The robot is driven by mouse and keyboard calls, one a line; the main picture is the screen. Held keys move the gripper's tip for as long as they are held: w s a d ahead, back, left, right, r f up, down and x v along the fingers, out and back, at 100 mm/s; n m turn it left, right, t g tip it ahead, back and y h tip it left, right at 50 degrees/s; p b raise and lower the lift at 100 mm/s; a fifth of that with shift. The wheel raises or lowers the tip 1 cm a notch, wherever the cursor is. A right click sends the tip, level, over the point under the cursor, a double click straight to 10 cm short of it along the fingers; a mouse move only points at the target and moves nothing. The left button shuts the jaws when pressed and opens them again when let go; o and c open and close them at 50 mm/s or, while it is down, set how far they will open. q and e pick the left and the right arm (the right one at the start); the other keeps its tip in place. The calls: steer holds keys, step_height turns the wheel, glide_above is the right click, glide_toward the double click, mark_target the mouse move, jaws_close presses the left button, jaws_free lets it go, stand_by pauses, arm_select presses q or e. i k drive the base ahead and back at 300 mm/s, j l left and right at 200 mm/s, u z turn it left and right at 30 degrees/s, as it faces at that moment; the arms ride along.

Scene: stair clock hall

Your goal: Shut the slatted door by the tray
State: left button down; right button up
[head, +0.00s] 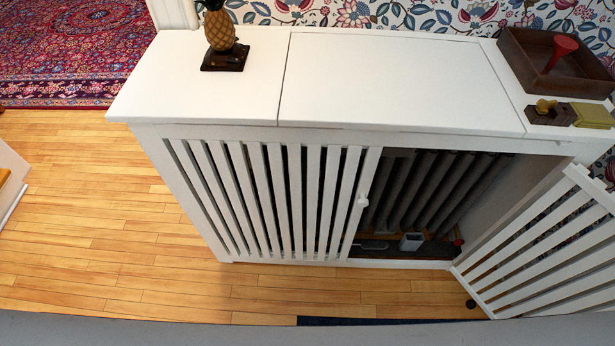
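The white slatted door (545,252) on the right, on the tray's side, stands swung open, out over the floor in front of the cabinet. The dark brown tray (522,57) sits on the right end of the white cabinet top (395,80), with a red object (563,47) in it. The left slatted door (268,195) is shut and has a small white knob (362,202). Neither of my grippers shows in the head view.
The open bay shows dark radiator columns (436,190) and a small white box (411,242). A pineapple ornament (220,35) stands at the top's left. Brass and yellow-green pieces (592,115) lie before the tray. Wooden floor (100,240) is clear at left.

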mark_target(594, 188)
steer(key=l+z, duration=0.15)
steer(key=z, duration=0.35)
steer(key=i+l+z, duration=0.15)
steer(key=z, duration=0.35)
steer(key=i+l+z, duration=0.1)
steer(key=z, duration=0.35)
steer(key=i+l+z, duration=0.1)
steer(key=z, duration=0.4)
